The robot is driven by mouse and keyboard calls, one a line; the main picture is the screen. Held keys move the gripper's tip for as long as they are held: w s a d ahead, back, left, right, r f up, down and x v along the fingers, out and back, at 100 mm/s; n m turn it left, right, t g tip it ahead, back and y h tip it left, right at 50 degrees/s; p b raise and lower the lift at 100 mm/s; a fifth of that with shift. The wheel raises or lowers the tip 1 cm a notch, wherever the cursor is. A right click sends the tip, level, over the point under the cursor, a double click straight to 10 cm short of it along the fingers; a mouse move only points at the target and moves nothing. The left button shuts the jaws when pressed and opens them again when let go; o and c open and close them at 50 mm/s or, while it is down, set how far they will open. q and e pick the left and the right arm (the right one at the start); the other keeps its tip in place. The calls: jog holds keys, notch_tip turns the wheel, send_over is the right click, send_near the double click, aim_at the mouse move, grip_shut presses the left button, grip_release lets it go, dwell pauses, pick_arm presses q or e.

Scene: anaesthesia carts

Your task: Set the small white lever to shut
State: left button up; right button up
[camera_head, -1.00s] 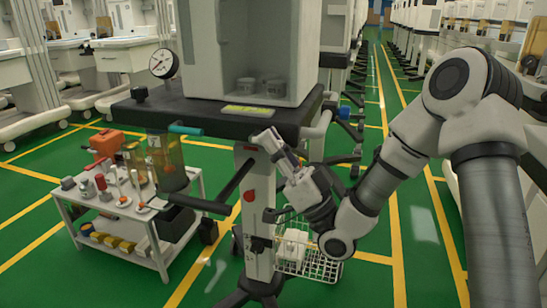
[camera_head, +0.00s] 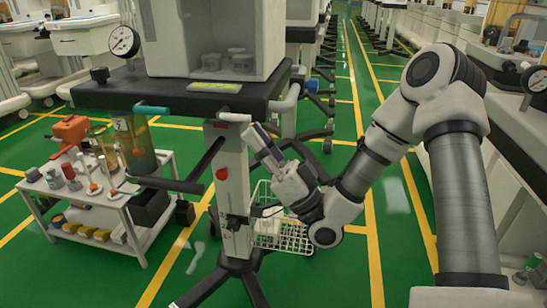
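A small white lever-like handle (camera_head: 285,98) sticks out at the right end of the dark worktop (camera_head: 185,92) of the nearest anaesthesia cart. I cannot tell its setting from here. A teal handle (camera_head: 152,110) sits on the worktop's front edge. My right gripper (camera_head: 257,137) is in front of the cart, below the worktop edge and just right of the column, below and left of the white handle. Its fingers point up and left and look close together; whether they are open or shut is unclear. I see nothing held. My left gripper is out of view.
The cart's pale column (camera_head: 233,195) carries a red knob (camera_head: 221,174) and dark side bars. A wire basket (camera_head: 283,238) hangs low behind my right arm. A white trolley (camera_head: 105,195) with several small items stands at left.

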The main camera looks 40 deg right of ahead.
jog(key=v, duration=0.7)
jog(key=shift+s, duration=0.15)
